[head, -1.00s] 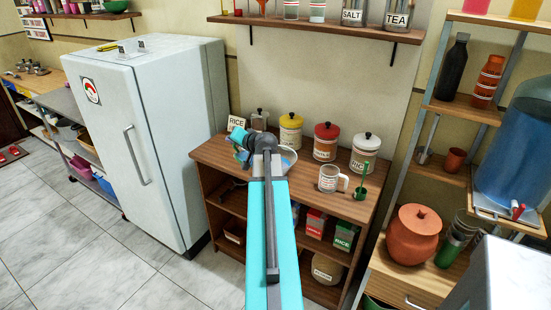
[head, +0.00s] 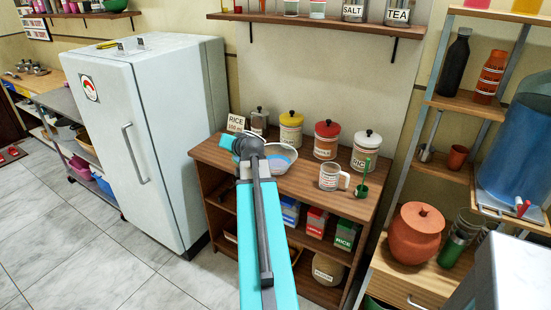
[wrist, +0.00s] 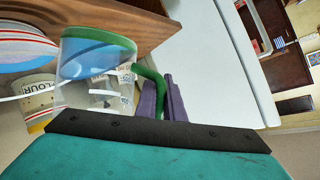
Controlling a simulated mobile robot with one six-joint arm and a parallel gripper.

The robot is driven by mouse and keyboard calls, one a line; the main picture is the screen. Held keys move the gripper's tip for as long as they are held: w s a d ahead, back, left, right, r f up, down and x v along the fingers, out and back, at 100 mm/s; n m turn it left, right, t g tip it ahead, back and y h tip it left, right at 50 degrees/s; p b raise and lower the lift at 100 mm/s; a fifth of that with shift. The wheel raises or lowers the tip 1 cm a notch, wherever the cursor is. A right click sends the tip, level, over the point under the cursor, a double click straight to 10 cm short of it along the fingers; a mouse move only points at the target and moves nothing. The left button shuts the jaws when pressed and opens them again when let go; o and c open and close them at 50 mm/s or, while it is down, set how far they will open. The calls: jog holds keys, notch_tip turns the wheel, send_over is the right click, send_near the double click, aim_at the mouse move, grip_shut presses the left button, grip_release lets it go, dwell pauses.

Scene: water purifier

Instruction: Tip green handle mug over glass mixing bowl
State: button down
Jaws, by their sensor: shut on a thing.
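The green handle mug (wrist: 97,80) is clear with a green rim and a blue surface inside, in the wrist view. My gripper (wrist: 172,98) is shut on its green handle (wrist: 150,82). In the head view the mug and my fingertips are hidden behind my arm. The glass mixing bowl (head: 283,158) stands on the wooden counter, just right of my wrist. It also shows in the wrist view (wrist: 25,48), cut by the left edge, beside the mug. I cannot tell how far the mug is tilted or its exact height.
A clear mug (head: 331,177) and a green-handled item (head: 363,187) stand at right. The fridge (head: 150,130) is left. A flour container (wrist: 35,95) shows in the wrist view.

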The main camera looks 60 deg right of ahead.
jog(key=w+a+f+n+h+b, duration=0.1)
jog(key=f+n+b, duration=0.1)
jog(key=f, duration=0.3)
jog(key=w+a+f+n+g+h+b, duration=0.1)
jog(key=a+f+n+b, duration=0.1)
jog(key=f, duration=0.3)
jog(key=shift+h+b, duration=0.4)
jog(key=shift+b, duration=0.1)
jog(key=shift+a, duration=0.1)
dwell(1.1)
notch_tip(320, 180, up, 6)
jog(key=p, duration=0.3)
dwell(0.7)
